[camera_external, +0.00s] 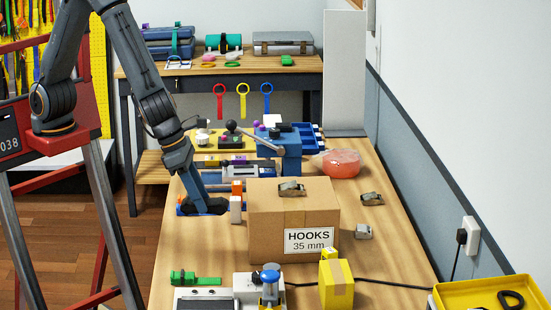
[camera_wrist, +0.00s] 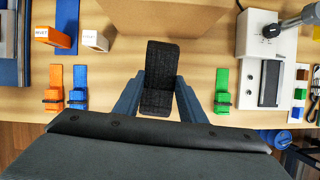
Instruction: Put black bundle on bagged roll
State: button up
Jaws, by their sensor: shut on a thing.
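The black bundle (camera_wrist: 160,75), a dark ribbed strap roll, sits between the two blue-grey fingers of my gripper (camera_wrist: 158,92) in the wrist view. My gripper is shut on it. The bagged roll (camera_external: 341,163), a pinkish roll in clear wrap, lies on the table behind the box, near the right wall. It is not in the wrist view.
The cardboard "HOOKS" box (camera_external: 265,230) stands between my gripper and the right side. Orange block (camera_wrist: 62,37) and white block (camera_wrist: 95,41) stand left of the bundle; a green strap (camera_wrist: 222,88) and white device (camera_wrist: 252,35) are right.

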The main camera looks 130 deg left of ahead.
notch_tip(320, 180, up, 11)
jog(key=w+a+n+g+b, duration=0.1)
jog(key=w+a, duration=0.2)
jog(key=a, duration=0.4)
jog(key=w+a+n+b, duration=0.1)
jog(key=w+a+n, duration=0.1)
jog(key=w+a, duration=0.35)
jog(key=n+g+y+b, duration=0.1)
jog(key=n+g+b, duration=0.2)
jog(key=n+b, duration=0.35)
send_over(335, 158)
jog(key=d, duration=0.1)
jog(key=shift+n, duration=0.25)
jog(key=f, duration=0.3)
jog(key=f+p, duration=0.1)
jog(key=f, duration=0.7)
jog(key=shift+d+f+p, duration=0.15)
jog(key=shift+d+p, duration=0.1)
jog(key=shift+p, duration=0.15)
jog(key=shift+f+p, duration=0.55)
jog(key=shift+f, duration=1.6)
jog(key=shift+f, duration=0.1)
